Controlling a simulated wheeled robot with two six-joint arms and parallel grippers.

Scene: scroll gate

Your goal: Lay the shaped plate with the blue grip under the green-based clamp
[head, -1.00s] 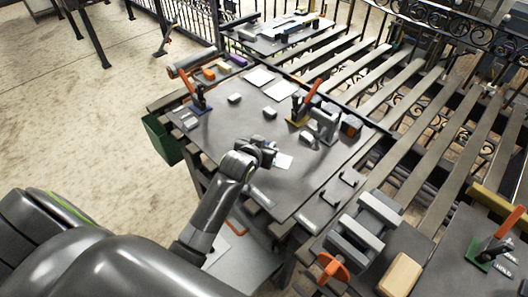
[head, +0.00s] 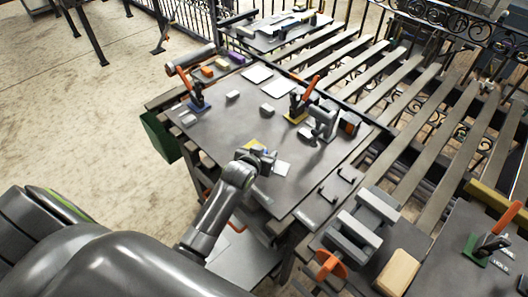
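The green-based clamp (head: 480,248) stands on the table at the far right, with its orange handle raised. My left gripper (head: 268,158) is low over the middle table, seen from behind; its fingers are too small and hidden to tell if they are open or shut. A small yellow patch (head: 252,143) shows just beyond it, and a pale flat piece (head: 281,168) lies at its right. I cannot make out a plate with a blue grip. My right gripper is not in view.
On the middle table (head: 225,125) stand a blue-based clamp (head: 199,104), a yellow-based clamp (head: 297,114) and small grey blocks (head: 267,108). A grey vise-like device (head: 352,235) and a tan block (head: 399,271) lie between this table and the green-based clamp.

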